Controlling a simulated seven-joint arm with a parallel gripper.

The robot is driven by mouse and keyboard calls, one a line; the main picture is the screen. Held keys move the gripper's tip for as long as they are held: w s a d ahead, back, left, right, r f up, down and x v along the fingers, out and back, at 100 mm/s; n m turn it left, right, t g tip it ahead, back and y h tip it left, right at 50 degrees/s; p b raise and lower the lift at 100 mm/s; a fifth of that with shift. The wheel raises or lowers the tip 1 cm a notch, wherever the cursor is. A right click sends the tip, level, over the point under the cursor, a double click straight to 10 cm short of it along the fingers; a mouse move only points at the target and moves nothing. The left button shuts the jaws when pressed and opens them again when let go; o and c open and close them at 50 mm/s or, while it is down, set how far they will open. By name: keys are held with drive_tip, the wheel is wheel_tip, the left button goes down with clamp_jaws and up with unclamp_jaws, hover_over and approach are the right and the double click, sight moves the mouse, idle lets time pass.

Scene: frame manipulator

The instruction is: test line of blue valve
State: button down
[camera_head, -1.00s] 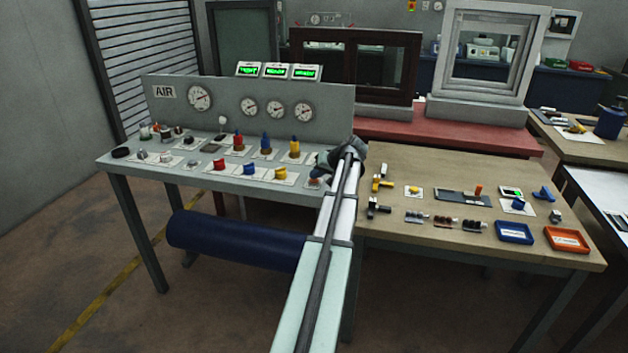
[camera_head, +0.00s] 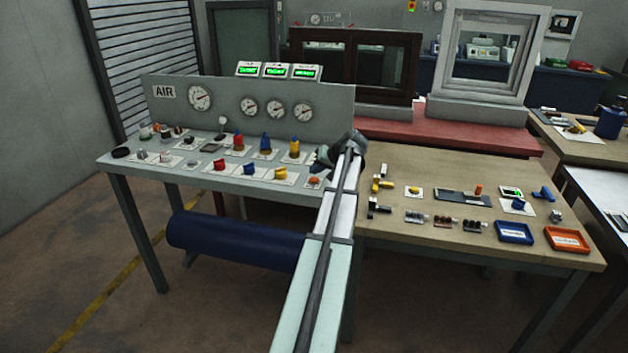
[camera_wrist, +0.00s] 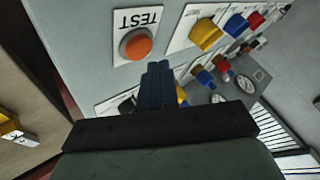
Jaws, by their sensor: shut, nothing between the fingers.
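A round orange button (camera_wrist: 136,43) sits on a white plate marked TEST in the wrist view. In the head view the button (camera_head: 314,181) is at the right end of the bench's front row. My gripper (camera_wrist: 158,68) is shut and empty. Its fingertips are close to the TEST plate and apart from the button; in the head view the gripper (camera_head: 318,162) is just above it. A low blue knob (camera_head: 250,171) stands between a red one and a yellow one in the front row. A taller blue-topped fitting (camera_head: 265,145) stands behind it.
Yellow knobs (camera_head: 280,173) and taller yellow fittings (camera_head: 294,148) stand close left of my gripper. A wooden table (camera_head: 460,170) with small parts and two trays is to the right.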

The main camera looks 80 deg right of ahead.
sight(316, 180)
drive_tip(key=shift+r, duration=2.35)
